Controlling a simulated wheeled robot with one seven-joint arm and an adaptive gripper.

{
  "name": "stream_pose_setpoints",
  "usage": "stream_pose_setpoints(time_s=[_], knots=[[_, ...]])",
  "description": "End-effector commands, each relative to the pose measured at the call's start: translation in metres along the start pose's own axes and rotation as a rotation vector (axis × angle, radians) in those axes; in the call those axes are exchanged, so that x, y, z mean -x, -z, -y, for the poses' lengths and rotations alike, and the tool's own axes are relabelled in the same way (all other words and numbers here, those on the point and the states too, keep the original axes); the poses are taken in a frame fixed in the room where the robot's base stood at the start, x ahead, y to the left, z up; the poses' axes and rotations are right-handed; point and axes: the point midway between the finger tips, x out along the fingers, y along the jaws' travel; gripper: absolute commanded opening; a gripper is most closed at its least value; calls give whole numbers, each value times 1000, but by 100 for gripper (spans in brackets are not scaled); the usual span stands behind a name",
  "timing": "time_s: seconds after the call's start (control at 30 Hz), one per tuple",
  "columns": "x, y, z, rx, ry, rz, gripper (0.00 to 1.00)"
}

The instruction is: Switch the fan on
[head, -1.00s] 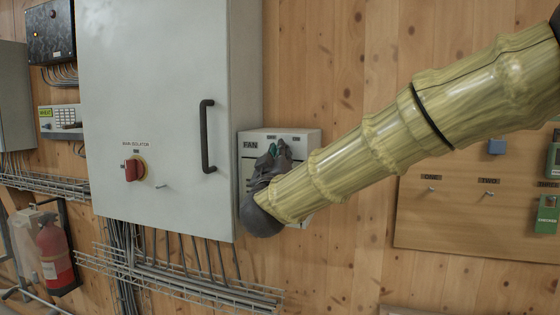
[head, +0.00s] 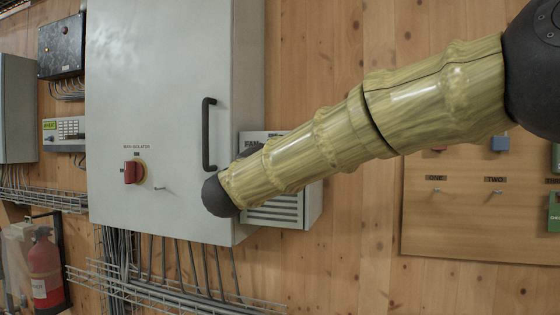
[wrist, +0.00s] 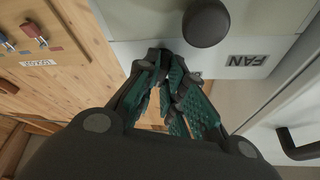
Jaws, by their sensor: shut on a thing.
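The fan box (head: 312,205) is a pale box on the wooden wall, right of the big grey cabinet; my arm covers much of its front. In the wrist view its FAN label (wrist: 247,60) is upside down. A round black knob (wrist: 206,22) shows near that label, outside the fingers and beyond their tips. My gripper (wrist: 172,62) has dark fingers with teal pads drawn close together. Its tips overlap the edge of the box in the picture; contact is unclear. What lies between the fingers is hidden.
The grey cabinet (head: 180,80) has a black handle (head: 208,135) close to my wrist and a red isolator switch (head: 134,172). A wire cable tray (head: 170,295) runs below. A wooden board (head: 470,220) with hooks is at right. Bare wall lies between board and box.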

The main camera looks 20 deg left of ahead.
Motion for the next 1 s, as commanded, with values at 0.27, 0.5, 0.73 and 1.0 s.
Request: stream_pose_setpoints(time_s=[0.27, 0.5, 0.73, 1.0], knots=[[1, -2, 1, -139, -57, 2, 0], [1, -2, 2, -191, -79, 2, 0], [1, -1, 2, -202, -83, 2, 0], [1, -1, 2, -202, -83, 2, 16]])
